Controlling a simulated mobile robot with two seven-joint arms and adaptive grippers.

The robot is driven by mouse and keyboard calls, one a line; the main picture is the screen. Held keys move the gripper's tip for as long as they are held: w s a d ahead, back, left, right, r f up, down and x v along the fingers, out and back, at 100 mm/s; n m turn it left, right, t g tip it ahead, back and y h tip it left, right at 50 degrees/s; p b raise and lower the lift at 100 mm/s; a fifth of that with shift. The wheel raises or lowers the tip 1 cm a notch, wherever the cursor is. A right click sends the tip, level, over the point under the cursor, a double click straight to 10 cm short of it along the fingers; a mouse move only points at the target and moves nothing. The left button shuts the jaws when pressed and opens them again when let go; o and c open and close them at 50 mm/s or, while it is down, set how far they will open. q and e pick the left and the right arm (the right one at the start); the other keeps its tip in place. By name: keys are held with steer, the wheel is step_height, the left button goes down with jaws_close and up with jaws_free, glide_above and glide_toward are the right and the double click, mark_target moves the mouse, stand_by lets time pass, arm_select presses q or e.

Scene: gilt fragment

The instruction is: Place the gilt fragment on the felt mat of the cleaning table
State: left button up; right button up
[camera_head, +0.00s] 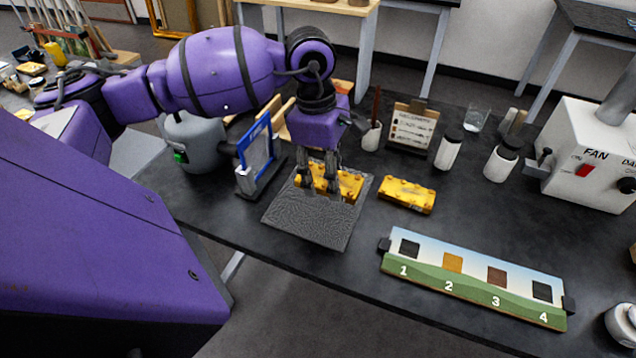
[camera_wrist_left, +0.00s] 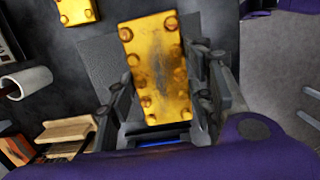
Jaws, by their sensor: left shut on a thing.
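A gilt fragment (camera_head: 349,186), a yellow-gold bar with round studs, is at the far part of the grey felt mat (camera_head: 308,222). My left gripper (camera_head: 319,187) points down over the mat and is shut on this fragment. In the left wrist view the fragment (camera_wrist_left: 157,70) lies between the two fingers, with a dark worn patch on its face. Whether its underside touches the mat I cannot tell. A second gilt piece (camera_head: 406,194) lies on the dark table to the right of the mat. My right gripper is not in view.
A blue-framed stand (camera_head: 256,155) is close to the left of the mat. A cup (camera_head: 371,136), a card stand (camera_head: 412,128) and white jars (camera_head: 449,150) stand behind. A numbered swatch board (camera_head: 474,283) lies front right. The fan unit (camera_head: 590,150) is at far right.

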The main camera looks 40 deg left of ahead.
arm_select(q)
glide_above(320, 197)
steer(key=d, duration=0.1)
steer(key=f, duration=0.4)
steer(key=shift+s+f, duration=0.15)
steer(key=shift+s, duration=0.25)
steer(key=shift+w+a+f, duration=0.25)
steer(key=shift+f, duration=0.2)
steer(key=shift+w+a+f, duration=0.1)
steer(key=shift+a+f, duration=0.05)
steer(key=shift+f, duration=0.1)
step_height(320, 197, down, 3)
steer(key=shift+w+a+f+p, duration=0.1)
steer(key=shift+p, duration=0.5)
steer(key=shift+f, duration=0.25)
steer(key=o, duration=1.3)
steer(key=shift+c, duration=0.2)
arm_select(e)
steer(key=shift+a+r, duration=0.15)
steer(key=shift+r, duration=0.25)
